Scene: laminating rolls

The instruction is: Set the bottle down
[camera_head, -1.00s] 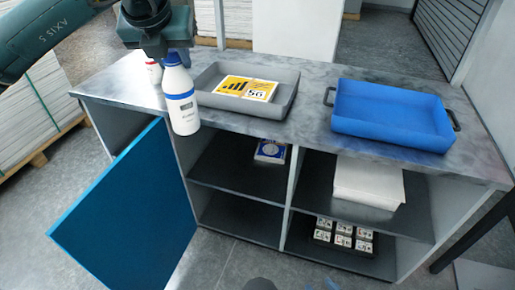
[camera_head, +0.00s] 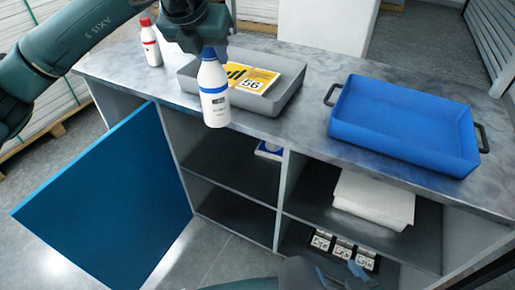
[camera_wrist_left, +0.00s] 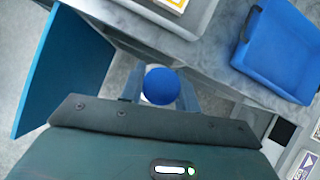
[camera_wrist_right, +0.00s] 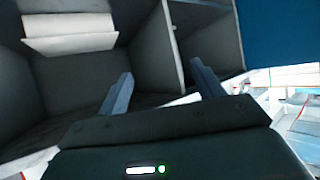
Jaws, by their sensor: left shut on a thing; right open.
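A white bottle with a blue cap and blue band (camera_head: 213,92) hangs upright in my left gripper (camera_head: 208,48). The gripper is shut on it near the cap. In the left wrist view the blue cap (camera_wrist_left: 161,86) sits between the fingers, with floor and the counter's front edge around it. The bottle appears held in the air at the front edge of the grey counter (camera_head: 300,128), overlapping the grey tray's front in the head view. My right gripper (camera_wrist_right: 162,86) is open and empty, facing the cabinet shelves.
A white bottle with a red cap (camera_head: 151,46) stands at the counter's left. A grey tray (camera_head: 272,104) holds yellow-and-white cards. A blue tray (camera_head: 400,135) stands right. A blue door (camera_head: 110,205) hangs open below. Shelves hold a white box (camera_head: 372,200) and small printed blocks (camera_head: 342,250).

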